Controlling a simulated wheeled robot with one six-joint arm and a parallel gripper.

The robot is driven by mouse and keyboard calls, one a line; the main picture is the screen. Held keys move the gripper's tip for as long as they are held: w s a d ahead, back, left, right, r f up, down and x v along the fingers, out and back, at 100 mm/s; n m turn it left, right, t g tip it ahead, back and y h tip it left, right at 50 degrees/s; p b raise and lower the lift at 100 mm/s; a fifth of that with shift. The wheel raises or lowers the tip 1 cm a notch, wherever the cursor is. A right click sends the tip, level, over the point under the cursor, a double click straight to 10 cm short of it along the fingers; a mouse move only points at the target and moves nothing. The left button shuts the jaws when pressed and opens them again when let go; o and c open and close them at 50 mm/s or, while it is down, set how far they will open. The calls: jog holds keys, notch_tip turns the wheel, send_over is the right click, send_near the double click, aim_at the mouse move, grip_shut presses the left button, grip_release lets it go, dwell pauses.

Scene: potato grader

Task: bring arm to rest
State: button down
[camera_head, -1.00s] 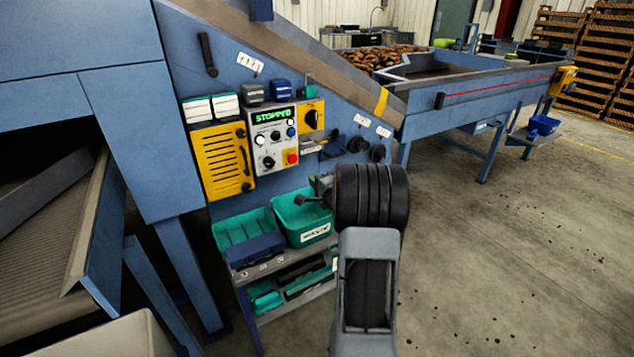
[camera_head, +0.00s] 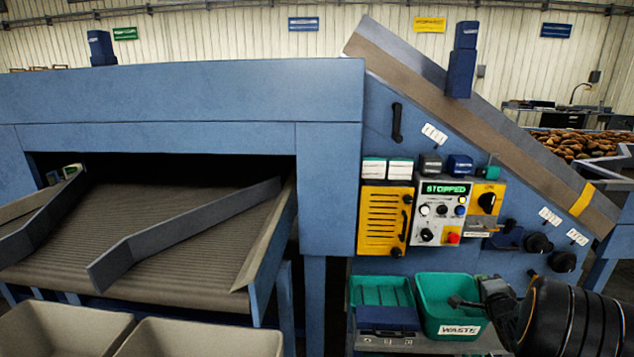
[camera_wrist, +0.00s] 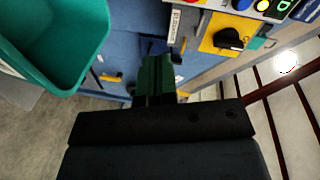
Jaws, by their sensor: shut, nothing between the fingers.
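My arm shows at the lower right of the head view, with my gripper (camera_head: 466,302) in front of the green waste bin (camera_head: 433,292). In the wrist view my gripper (camera_wrist: 157,70) points away from the camera, its dark fingers together with nothing held. The blue machine panel lies beyond the fingers there. The green bin (camera_wrist: 55,40) is at the upper left of that view, apart from the fingers.
The control box (camera_head: 440,212) reads STOPPED, next to a yellow slotted cover (camera_head: 384,220). A conveyor belt (camera_head: 170,235) with angled guides is at left, above pale crates (camera_head: 205,338). A sloping chute (camera_head: 480,115) rises behind the panel. Potatoes (camera_head: 575,145) lie at far right.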

jog(key=s+d+f+n+g+h, duration=0.2)
jog(key=s+f+g, duration=0.2)
jog(key=f+g, duration=0.15)
jog(key=s+a+r+n+g+p, duration=0.1)
jog(key=s+a+n+g+p, duration=0.1)
jog(key=s+a+n+g, duration=0.25)
jog(key=s+a+r+n+y+p, duration=0.1)
jog(key=s+a+r+n+p, duration=0.2)
jog(key=a, duration=0.6)
jog(key=s+a+r+n+g+y+p, duration=0.1)
jog(key=s+a+r+n+y+p, duration=0.1)
jog(key=s+a+r, duration=0.4)
jog(key=s+a+r+n+g+y+p, duration=0.1)
jog(key=s+a+r+n+p, duration=0.4)
jog(key=a+r, duration=0.5)
jog(key=a+n+y, duration=0.1)
jog(key=a, duration=0.2)
jog(key=shift+s+a+r, duration=0.2)
jog(key=shift+s+a, duration=0.15)
jog(key=shift+a, duration=0.05)
jog(key=c, duration=1.8)
grip_release()
